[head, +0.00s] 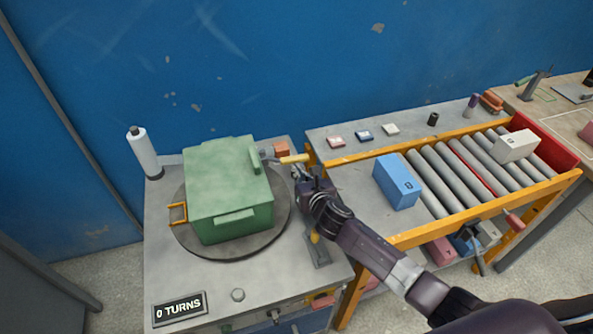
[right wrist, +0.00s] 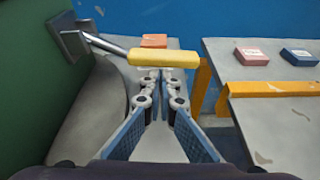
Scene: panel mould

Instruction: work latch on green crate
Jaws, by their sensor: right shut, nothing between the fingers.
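The green crate (head: 228,190) sits on a round dark turntable (head: 281,225) on the grey bench. Its latch is a grey mount and rod on the crate's right side, ending in a yellow handle (head: 294,159). In the right wrist view the yellow handle (right wrist: 163,60) lies crosswise just past my fingertips, with the rod running left to the mount (right wrist: 75,38). My right gripper (head: 301,173) is beside the handle, its fingers (right wrist: 161,76) shut and empty. I cannot tell whether the fingertips touch the handle. My left gripper is not in view.
A white cylinder (head: 144,153) stands at the bench's back left. A "0 TURNS" sign (head: 180,308) is at the front. An orange block (head: 281,147) sits behind the handle.

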